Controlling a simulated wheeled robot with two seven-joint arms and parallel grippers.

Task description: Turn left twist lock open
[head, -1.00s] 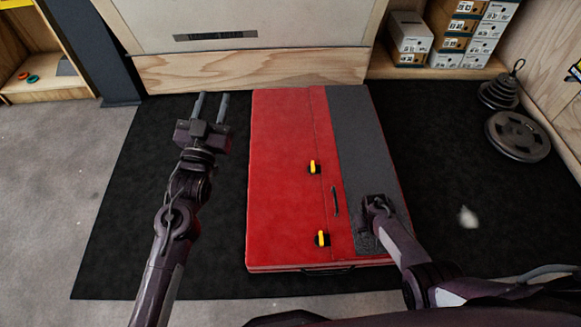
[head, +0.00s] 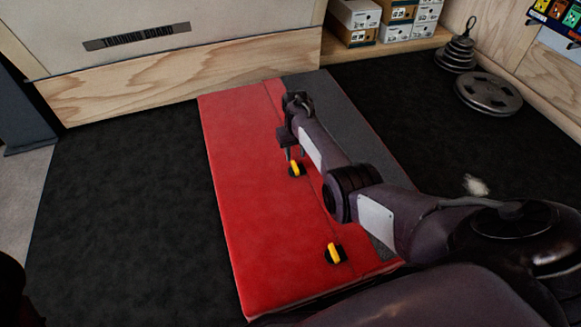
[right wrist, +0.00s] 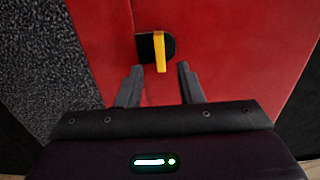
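A red crash pad (head: 240,190) lies flat on the floor with two twist locks along its seam. The far twist lock (head: 297,169) has a yellow handle on a black base; the near twist lock (head: 335,254) looks the same. My right gripper (head: 294,154) points down at the far lock. In the right wrist view, the right gripper (right wrist: 159,70) is open, with one finger on each side of the yellow handle's lower end (right wrist: 160,60). The fingers look apart from the handle; contact cannot be told. My left gripper is out of view.
My right arm covers part of the pad's grey strip (head: 330,100). Weight plates (head: 488,94) lie on the black mat (head: 120,190) at the right. A wooden-based board (head: 190,80) stands behind the pad. The mat left of the pad is clear.

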